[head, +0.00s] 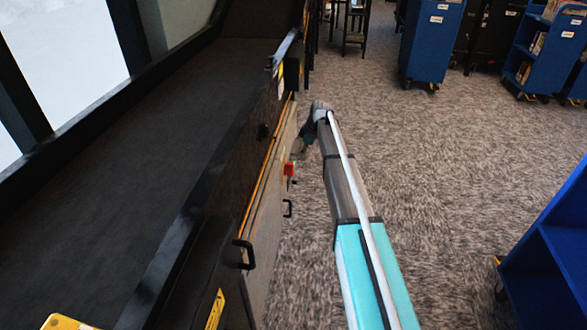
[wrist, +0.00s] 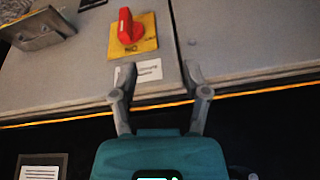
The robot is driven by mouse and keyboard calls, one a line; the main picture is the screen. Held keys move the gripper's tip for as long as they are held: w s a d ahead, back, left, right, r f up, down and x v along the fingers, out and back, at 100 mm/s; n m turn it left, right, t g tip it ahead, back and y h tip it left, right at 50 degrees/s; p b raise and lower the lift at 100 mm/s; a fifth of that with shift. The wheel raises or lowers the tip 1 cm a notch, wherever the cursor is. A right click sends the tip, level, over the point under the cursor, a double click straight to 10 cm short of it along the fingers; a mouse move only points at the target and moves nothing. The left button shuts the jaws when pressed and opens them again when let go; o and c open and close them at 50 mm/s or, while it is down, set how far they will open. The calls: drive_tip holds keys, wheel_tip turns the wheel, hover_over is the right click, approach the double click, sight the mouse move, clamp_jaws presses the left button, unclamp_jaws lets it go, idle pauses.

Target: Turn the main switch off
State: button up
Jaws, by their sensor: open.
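The main switch is a red rotary knob (wrist: 126,27) on a yellow plate (wrist: 147,44), set on a grey panel. Its handle lies roughly lengthwise in the wrist view, and letters show at the plate's lower edge. In the head view the red switch (head: 289,169) shows small on the side of the machine. My gripper (wrist: 157,74) is open and empty, its two fingers apart below and slightly right of the knob in the wrist view. The fingers look clear of the knob. A white label (wrist: 148,70) shows partly behind the left finger.
A metal bracket or box (wrist: 38,29) stands out left of the switch. Black handles (head: 244,254) stick out along the machine side (head: 262,225). Blue carts (head: 430,45) stand at the back, and a blue shelf (head: 550,255) is at right. Carpet (head: 440,170) between is clear.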

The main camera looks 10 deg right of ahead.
drive_tip(key=n, duration=0.2)
approach(292, 164)
drive_tip(key=d+v, duration=0.1)
drive_tip(key=v, duration=0.2)
drive_tip(key=shift+a+f+y, duration=0.2)
drive_tip(key=shift+a+y, duration=0.05)
drive_tip(key=shift+y, duration=0.15)
drive_tip(key=shift+f+b, duration=0.15)
drive_tip(key=shift+b, duration=0.15)
drive_tip(key=b+x, duration=1.2)
drive_tip(key=x, duration=0.1)
drive_tip(key=shift+w+f, duration=0.1)
drive_tip(key=shift+f, duration=0.15)
